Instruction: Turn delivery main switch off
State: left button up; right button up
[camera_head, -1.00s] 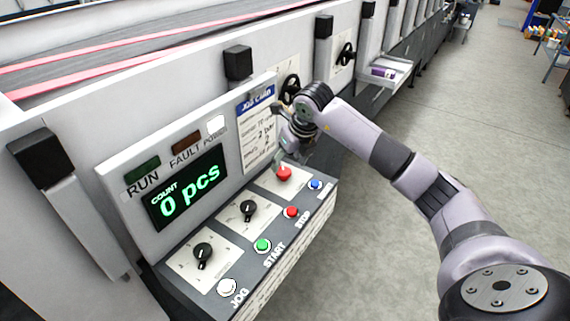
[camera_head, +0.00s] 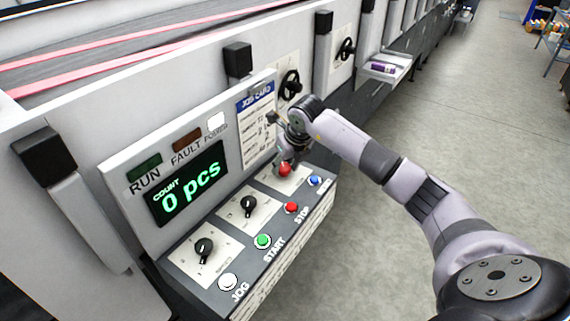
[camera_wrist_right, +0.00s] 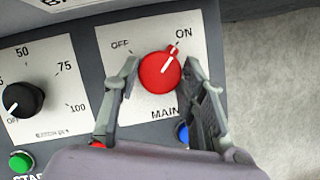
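The red main switch knob (camera_wrist_right: 160,73) is on a white plate marked OFF, ON and MAIN in the right wrist view. Its white pointer line points to ON. The knob also shows in the head view (camera_head: 285,170), at the far right end of the control panel (camera_head: 222,262). My right gripper (camera_wrist_right: 160,78) is open, with one finger on each side of the knob; I cannot tell whether either finger touches it. In the head view, the right gripper (camera_head: 284,163) is partly hidden by its own wrist. My left gripper is not in view.
Beside the switch are a blue button (camera_head: 314,180), a red stop button (camera_head: 291,207), a green start button (camera_head: 263,241) and black dials (camera_head: 248,206). The display (camera_head: 187,184) reads 0 pcs. A job card (camera_head: 257,128) stands behind the gripper.

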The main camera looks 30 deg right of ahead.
jog(key=c, duration=0.6)
jog(key=shift+o, duration=0.2)
jog(key=n+b, duration=0.1)
jog(key=n+y+b, duration=0.1)
jog(key=n+b, duration=0.1)
jog(key=shift+d+f, duration=0.1)
jog(key=shift+d, duration=0.15)
jog(key=n+y+b, duration=0.1)
jog(key=n+b, duration=0.1)
jog(key=n, duration=0.1)
jog(key=shift+w+n, duration=0.1)
jog(key=shift+n, duration=0.2)
jog(key=n+g+y, duration=0.1)
jog(key=n, duration=0.1)
jog(key=n+g+y+b, duration=0.1)
jog(key=n, duration=0.2)
jog(key=shift+w+d+r+b, duration=0.15)
jog(key=shift+r+b, duration=0.05)
jog(key=shift+b, duration=0.1)
jog(key=n+g, duration=0.1)
jog(key=n, duration=0.2)
jog(key=n+g+b, duration=0.1)
jog(key=n, duration=0.2)
jog(key=shift+w, duration=0.2)
jog(key=shift+r+n, duration=0.1)
jog(key=shift+n, duration=0.2)
